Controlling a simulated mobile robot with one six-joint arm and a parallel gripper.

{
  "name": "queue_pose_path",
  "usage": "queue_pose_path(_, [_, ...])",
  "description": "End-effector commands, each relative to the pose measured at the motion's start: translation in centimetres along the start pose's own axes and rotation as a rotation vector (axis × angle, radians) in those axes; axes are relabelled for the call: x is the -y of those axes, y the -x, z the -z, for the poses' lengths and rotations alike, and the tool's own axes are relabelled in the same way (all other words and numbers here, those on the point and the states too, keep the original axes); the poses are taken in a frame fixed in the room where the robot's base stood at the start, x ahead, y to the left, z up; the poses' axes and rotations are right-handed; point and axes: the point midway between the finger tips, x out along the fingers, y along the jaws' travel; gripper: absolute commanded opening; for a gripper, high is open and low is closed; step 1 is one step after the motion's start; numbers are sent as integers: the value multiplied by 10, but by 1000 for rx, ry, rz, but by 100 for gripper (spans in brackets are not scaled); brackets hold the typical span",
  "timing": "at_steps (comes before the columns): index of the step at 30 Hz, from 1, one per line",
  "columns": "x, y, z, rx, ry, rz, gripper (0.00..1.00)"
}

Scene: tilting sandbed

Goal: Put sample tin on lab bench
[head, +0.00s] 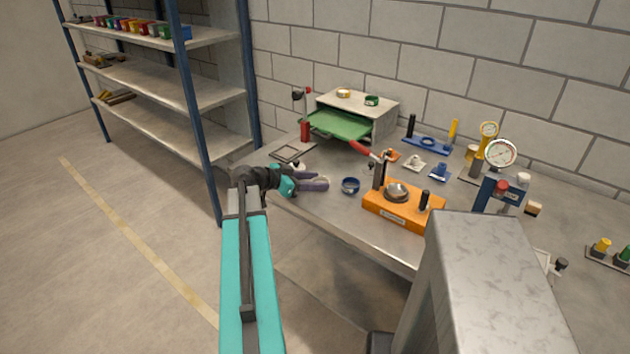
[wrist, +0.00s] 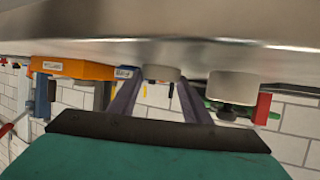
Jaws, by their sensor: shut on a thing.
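My gripper (head: 312,182) is low over the front left part of the lab bench (head: 325,222), its grey fingers pointing right across the top. In the wrist view, which is upside down, its two fingers (wrist: 158,88) are shut on a small pale round tin (wrist: 160,73), the sample tin as far as I can tell. The tin is close to the bench surface; I cannot tell whether it touches. In the head view the fingers largely hide it.
A cabinet with a green tray (head: 340,125) is behind. A flat dark frame (head: 292,152) lies at the back left. Shelves (head: 160,90) stand left.

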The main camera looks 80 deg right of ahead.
Motion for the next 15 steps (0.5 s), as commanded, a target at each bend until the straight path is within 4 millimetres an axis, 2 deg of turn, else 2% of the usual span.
queue_pose_path(6, [0, -1, -2, 0, 0, 0, 19])
queue_pose_path(7, [0, -1, -2, 0, 0, 0, 47])
queue_pose_path(9, [0, -1, -2, 0, 0, 0, 59])
queue_pose_path(10, [0, -1, -2, 0, 0, 0, 63])
queue_pose_path(15, [0, -1, -2, 0, 0, 0, 63])
